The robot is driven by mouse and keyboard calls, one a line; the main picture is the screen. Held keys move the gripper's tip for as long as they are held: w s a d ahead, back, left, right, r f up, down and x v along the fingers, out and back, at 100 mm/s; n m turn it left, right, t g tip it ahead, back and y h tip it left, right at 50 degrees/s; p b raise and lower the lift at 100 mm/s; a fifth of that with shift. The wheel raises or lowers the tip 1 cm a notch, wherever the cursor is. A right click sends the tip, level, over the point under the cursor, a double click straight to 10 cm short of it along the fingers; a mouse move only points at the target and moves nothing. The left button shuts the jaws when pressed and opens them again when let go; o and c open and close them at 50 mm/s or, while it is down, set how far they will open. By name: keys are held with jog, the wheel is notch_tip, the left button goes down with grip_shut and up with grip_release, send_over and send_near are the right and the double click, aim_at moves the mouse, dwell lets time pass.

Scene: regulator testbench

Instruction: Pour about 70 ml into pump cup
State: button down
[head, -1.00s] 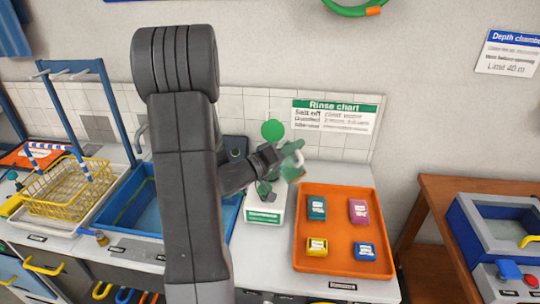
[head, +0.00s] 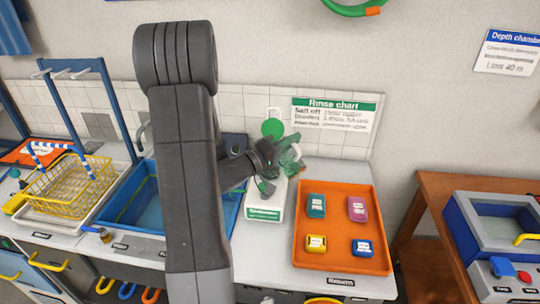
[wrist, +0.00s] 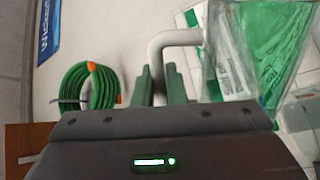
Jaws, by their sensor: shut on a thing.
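A clear jug (wrist: 235,45) with green liquid in it is held by my gripper (wrist: 160,88). The green fingers are shut on its grey handle (wrist: 172,42). In the wrist view the liquid lies towards the picture's right, and the jug's far end is cut off by the frame. In the head view the jug (head: 289,158) is small, green and see-through, just right of my gripper (head: 272,157). It is above a white unit (head: 264,213) with a green label. I cannot make out the pump cup or any stream of liquid.
A green disc (head: 273,128) stands behind the gripper. An orange tray (head: 340,263) with several small coloured packs is at the right. A blue sink (head: 143,212) and a yellow basket (head: 65,190) are at the left. The wall is close behind the jug.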

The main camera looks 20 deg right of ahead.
aim_at(297, 151)
jog(key=shift+w+a+r+n+p, duration=0.2)
jog(key=shift+w+r+n+p, duration=0.3)
jog(key=shift+w+n+p, duration=0.5)
dwell(0.5)
jog(key=shift+s, duration=0.45)
jog(key=shift+w+r+t+p, duration=0.2)
jog(key=shift+w+t+p, duration=0.1)
jog(key=shift+p, duration=0.35)
jog(key=shift+f, duration=0.1)
jog(key=s+f+m+b, duration=0.1)
jog(key=b, duration=0.1)
jog(key=s+f+m+b, duration=0.1)
jog(key=b, duration=0.1)
jog(key=s+f+m+g+b, duration=0.1)
jog(key=b, duration=0.1)
jog(key=shift+d, duration=0.3)
jog(key=shift+s+d+f+m+b, duration=0.1)
jog(key=shift+s+f+m+b, duration=0.2)
jog(key=shift+m+b, duration=0.35)
jog(key=shift+r+m, duration=0.2)
jog(key=shift+m, duration=0.25)
jog(key=shift+s+d+m+g, duration=0.1)
jog(key=shift+s+m+g, duration=0.35)
jog(key=shift+m, duration=0.45)
jog(key=shift+w, duration=0.1)
